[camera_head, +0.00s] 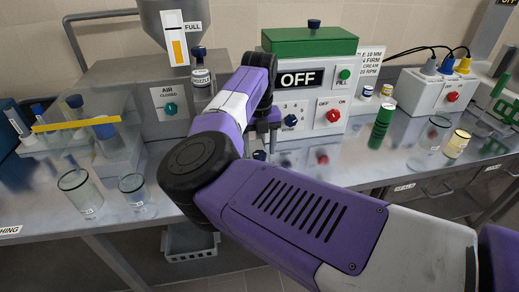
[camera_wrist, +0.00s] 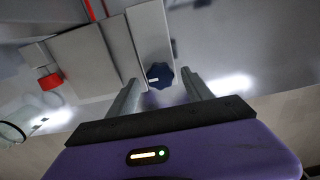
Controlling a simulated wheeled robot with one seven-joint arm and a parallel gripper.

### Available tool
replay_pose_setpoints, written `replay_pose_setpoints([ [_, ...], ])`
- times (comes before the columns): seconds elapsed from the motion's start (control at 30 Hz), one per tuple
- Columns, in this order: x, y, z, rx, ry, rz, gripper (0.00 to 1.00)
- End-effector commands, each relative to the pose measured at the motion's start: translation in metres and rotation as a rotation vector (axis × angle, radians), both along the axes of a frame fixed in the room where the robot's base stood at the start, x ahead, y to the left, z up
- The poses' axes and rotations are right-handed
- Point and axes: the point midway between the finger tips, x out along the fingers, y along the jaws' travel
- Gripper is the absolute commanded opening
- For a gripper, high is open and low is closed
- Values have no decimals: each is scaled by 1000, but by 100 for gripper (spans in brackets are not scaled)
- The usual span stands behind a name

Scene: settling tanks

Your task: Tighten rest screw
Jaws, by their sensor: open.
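A dark blue lobed knob (camera_wrist: 159,75) with a white mark, which looks like the rest screw, sits on a grey block (camera_wrist: 148,35) in the wrist view. My gripper (camera_wrist: 161,82) is open. Its two fingers point at the knob, which shows between their tips with a gap on both sides. I cannot tell how deep the fingers reach around it. In the head view my arm hides most of the gripper, in front of the machine with the OFF display (camera_head: 298,79). A small dark knob (camera_head: 259,155) shows low beside it, partly hidden.
A red knob (camera_wrist: 49,80) is on a neighbouring block, with a glass (camera_wrist: 12,132) beyond it. In the head view, a green cylinder (camera_head: 381,123), beakers (camera_head: 430,135) and a white socket box (camera_head: 432,92) stand right. Glasses (camera_head: 80,190) and a clear guard (camera_head: 95,115) stand left.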

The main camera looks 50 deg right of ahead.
Motion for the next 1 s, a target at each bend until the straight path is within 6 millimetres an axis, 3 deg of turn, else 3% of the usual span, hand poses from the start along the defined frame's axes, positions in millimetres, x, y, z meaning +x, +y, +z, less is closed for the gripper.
replay_pose_setpoints([
  [0.13,0,0,-10,0,0,0,59],
  [0.43,0,0,-12,-1,-1,-1,57],
  [0.73,0,0,-12,-1,-1,-1,0],
  [1.0,0,0,-12,-1,-1,-27,0],
])
